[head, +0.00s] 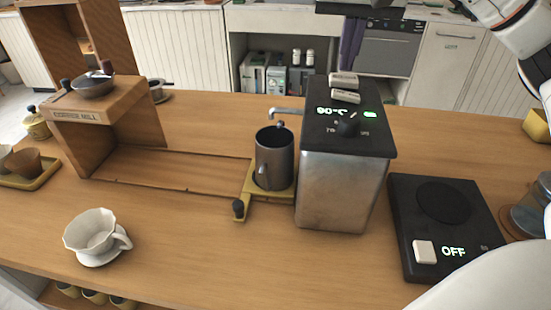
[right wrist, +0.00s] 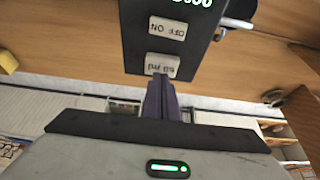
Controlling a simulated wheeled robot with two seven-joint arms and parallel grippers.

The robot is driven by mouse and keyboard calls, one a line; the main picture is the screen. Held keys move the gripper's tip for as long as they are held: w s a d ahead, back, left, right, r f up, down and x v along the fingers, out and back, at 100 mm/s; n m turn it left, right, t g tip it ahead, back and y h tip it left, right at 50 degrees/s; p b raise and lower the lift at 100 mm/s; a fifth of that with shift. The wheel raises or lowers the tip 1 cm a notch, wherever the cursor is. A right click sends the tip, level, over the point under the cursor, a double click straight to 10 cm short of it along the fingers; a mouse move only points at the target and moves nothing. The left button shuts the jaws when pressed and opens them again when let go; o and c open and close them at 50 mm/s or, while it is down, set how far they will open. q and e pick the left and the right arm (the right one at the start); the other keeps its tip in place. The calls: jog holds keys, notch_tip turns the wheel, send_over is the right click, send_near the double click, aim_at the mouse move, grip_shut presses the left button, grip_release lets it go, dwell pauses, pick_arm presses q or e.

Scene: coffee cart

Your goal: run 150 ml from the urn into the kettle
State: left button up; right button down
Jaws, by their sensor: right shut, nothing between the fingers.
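The urn (head: 342,190) is a steel box with a black top, a lit readout of about 90°C, a knob (head: 348,125) and two pale buttons. The dark grey kettle (head: 273,158) stands upright on a yellow plate left of the urn, beneath its spout (head: 285,111). No water stream is visible. My right gripper (head: 350,58) is shut and empty, its purple fingers pointing down at the urn's far button (head: 344,79). In the right wrist view its fingertips (right wrist: 160,76) are at the edge of that button (right wrist: 161,66); contact cannot be told. My left gripper is out of view.
A black plate device (head: 445,245) reading OFF lies right of the urn. A white cup (head: 92,235) stands at front left. A wooden mill stand (head: 120,105) is at back left. A glass vessel (head: 530,215) is at the right edge. The front middle of the counter is clear.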

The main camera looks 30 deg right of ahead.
dwell(0.3)
jog(key=shift+f+b, duration=0.45)
jog(key=shift+f, duration=0.3)
jog(key=shift+r, duration=0.15)
jog(key=shift+r+p, duration=0.15)
jog(key=shift+p, duration=0.25)
jog(key=shift+r+p, duration=0.45)
jog(key=shift+p, duration=0.1)
dwell(0.4)
dwell(0.8)
notch_tip(320, 180, up, 5)
jog(key=p, duration=0.4)
jog(key=shift+p, duration=0.3)
